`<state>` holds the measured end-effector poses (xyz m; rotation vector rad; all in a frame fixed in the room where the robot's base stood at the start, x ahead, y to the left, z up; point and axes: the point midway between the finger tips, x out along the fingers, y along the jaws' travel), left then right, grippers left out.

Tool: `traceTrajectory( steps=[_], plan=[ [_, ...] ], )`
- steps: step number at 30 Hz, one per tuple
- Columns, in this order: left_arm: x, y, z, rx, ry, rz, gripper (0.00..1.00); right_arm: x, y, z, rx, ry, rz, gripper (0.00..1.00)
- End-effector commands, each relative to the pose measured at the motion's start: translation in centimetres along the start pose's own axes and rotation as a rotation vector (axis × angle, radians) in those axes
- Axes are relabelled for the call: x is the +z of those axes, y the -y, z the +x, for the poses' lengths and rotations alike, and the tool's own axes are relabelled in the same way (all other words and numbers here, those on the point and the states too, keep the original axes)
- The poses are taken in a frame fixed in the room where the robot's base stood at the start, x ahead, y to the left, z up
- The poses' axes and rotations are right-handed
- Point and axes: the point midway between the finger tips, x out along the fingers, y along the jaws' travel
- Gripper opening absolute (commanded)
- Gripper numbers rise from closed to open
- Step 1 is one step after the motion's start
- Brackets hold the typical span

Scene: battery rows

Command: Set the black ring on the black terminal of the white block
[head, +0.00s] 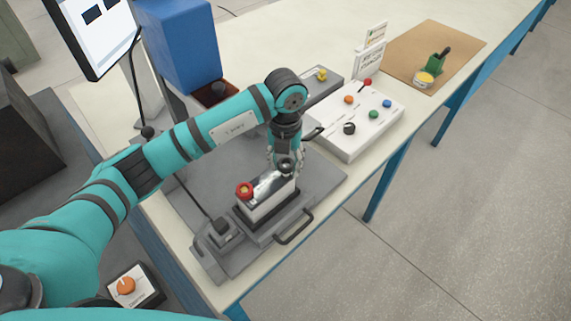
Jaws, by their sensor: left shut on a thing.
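The white block (268,204) sits in a dark holder on the grey fixture plate in the middle of the head view. A red ring with a yellowish centre (244,190) is at its left end. My left gripper (285,163) points down at the block's right end. It is shut on the black ring (286,167), which shows between the fingertips at the block's top. The black terminal is hidden by the ring and fingers. I cannot tell whether the ring touches the terminal or is just above it. My right gripper is not in view.
The grey fixture plate (325,178) has a black handle (294,227) in front. A white box with coloured knobs (362,118) stands behind right. Farther back, a brown mat (445,45) holds a green item and a yellow tin. A blue bin (180,45) stands behind my arm.

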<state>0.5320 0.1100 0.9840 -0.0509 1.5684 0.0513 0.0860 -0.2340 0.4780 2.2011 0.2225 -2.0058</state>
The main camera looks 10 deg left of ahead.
Motion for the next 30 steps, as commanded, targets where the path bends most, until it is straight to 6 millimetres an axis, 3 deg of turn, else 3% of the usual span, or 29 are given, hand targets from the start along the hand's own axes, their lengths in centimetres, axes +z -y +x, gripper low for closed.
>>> traceTrajectory(
  steps=[6, 16, 17, 21, 30],
  plan=[
    [0.0, 0.0, 2.4, 0.001, -0.002, -0.001, 0.25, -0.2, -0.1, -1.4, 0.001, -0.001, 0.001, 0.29],
    [0.0, 0.0, 3.0, 0.0, -0.001, 0.0, 0.25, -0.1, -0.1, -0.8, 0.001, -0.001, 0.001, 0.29],
    [0.0, 0.1, 2.8, 0.0, 0.0, 0.0, 0.43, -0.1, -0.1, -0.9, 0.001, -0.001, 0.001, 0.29],
    [0.0, 0.0, 2.8, 0.0, -0.001, 0.0, 0.61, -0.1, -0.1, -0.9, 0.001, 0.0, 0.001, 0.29],
    [0.0, 0.1, 2.5, 0.0, -0.001, 0.0, 0.63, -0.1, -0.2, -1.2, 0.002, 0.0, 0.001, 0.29]
  ],
)
